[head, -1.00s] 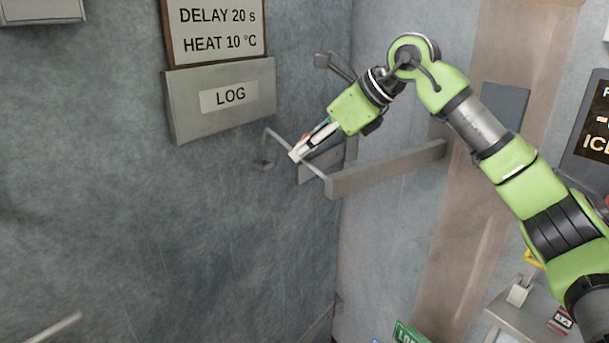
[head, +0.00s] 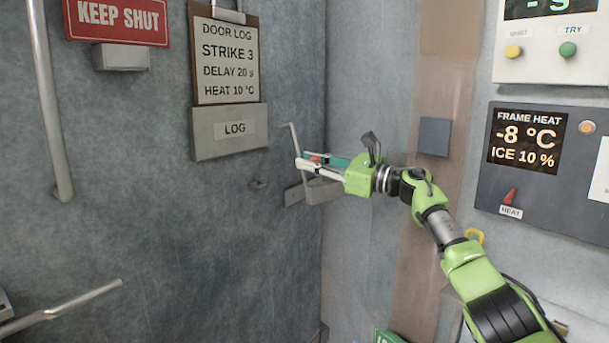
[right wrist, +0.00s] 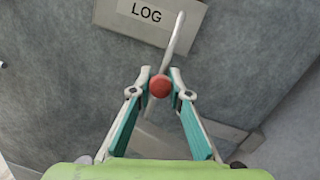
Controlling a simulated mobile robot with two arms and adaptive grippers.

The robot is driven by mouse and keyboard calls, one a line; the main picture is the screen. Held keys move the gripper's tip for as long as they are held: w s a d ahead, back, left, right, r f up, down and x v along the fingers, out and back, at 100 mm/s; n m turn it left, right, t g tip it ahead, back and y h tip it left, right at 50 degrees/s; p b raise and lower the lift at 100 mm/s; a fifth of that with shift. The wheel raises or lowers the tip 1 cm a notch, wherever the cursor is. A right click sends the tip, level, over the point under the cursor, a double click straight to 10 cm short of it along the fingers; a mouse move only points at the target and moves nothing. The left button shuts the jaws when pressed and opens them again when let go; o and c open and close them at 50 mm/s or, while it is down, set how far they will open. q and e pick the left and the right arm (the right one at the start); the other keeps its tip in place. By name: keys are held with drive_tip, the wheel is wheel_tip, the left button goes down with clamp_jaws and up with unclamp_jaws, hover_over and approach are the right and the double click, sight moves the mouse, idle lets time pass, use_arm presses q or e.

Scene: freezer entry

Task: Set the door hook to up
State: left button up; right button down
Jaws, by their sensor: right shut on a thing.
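The door hook (head: 294,139) is a thin grey metal rod with a bent upper end. It stands steeply, leaning a little left, with its lower end at a grey bracket (head: 322,192) near the corner. A small catch (head: 258,184) on the door is apart from the hook's bent end. My right gripper (head: 304,163) is shut on the hook at its red knob, partly hidden in the head view. In the right wrist view the red knob (right wrist: 159,87) sits between the fingertips, with the rod (right wrist: 175,40) rising above it. My left gripper is not in view.
The LOG box (head: 230,131) and a notice board (head: 226,60) are on the door above left of the hook. A frame heat panel (head: 545,155) is on the right wall. A rail (head: 75,305) is at lower left. The door surface below the hook is clear.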

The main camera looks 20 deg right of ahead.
drive_tip(key=shift+s+d+f+t+y+b, duration=0.2)
drive_tip(key=shift+s+t+y+b, duration=0.15)
drive_tip(key=shift+b, duration=0.3)
drive_tip(key=shift+r, duration=0.1)
drive_tip(key=shift+b, duration=0.35)
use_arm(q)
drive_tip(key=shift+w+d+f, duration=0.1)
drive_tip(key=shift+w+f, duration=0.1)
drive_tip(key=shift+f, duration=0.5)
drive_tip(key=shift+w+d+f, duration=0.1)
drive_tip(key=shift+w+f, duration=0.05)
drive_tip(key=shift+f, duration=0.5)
use_arm(e)
drive_tip(key=shift+r+t+y, duration=0.1)
drive_tip(key=shift+t+y, duration=0.15)
drive_tip(key=c, duration=1.9)
unclamp_jaws()
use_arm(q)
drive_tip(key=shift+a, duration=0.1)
use_arm(e)
drive_tip(key=shift+d, duration=0.1)
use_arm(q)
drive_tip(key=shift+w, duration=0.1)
use_arm(e)
drive_tip(key=v, duration=1.2)
